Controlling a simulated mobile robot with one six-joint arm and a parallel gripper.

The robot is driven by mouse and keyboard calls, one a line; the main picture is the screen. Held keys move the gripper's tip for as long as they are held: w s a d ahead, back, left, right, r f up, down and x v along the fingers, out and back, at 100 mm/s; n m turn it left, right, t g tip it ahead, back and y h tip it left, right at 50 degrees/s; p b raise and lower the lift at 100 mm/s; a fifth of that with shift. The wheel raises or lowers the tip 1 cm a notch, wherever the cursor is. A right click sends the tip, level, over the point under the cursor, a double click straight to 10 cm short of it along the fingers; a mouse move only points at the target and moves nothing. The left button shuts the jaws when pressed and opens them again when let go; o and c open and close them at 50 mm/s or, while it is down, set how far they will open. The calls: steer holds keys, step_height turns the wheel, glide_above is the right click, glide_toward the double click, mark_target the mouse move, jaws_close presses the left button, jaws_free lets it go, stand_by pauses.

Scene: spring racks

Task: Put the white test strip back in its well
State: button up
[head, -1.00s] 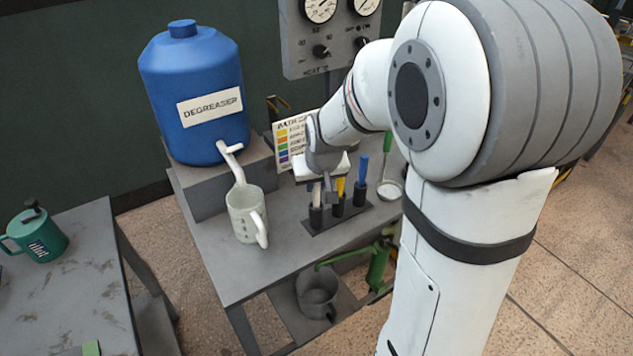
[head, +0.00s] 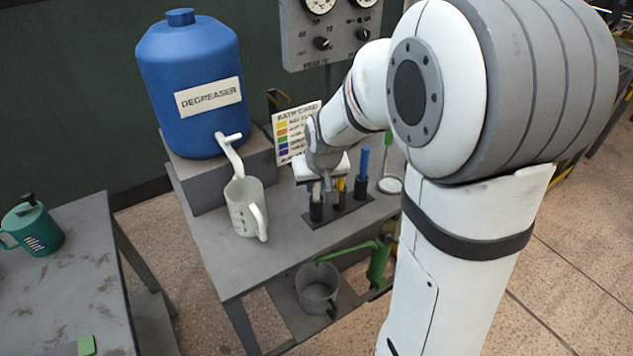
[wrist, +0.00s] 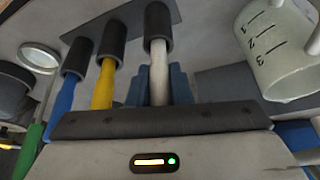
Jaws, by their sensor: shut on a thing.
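The white test strip (wrist: 158,76) stands between my blue-grey fingers in the wrist view. Its far end meets the mouth of a dark well (wrist: 158,32) and looks to be in it; how deep, I cannot tell. My gripper (head: 325,187) is shut on the strip, close above the left end of the rack (head: 327,217). In the head view my gripper mostly hides the strip. A yellow strip (wrist: 103,85) and a blue strip (wrist: 66,108) stand in the two neighbouring wells. The blue one also shows in the head view (head: 362,163).
A pale jug (head: 241,212) stands left of the rack, under the tap of the blue degreaser drum (head: 192,82). A colour chart card (head: 291,140) stands behind my gripper. The bench front (head: 235,270) is clear.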

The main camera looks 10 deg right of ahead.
steer(key=shift+f, duration=0.2)
steer(key=o, duration=0.9)
steer(key=shift+o, duration=0.2)
steer(key=shift+r, duration=0.1)
steer(key=v, duration=0.7)
steer(key=shift+r, duration=0.35)
steer(key=shift+s, duration=0.2)
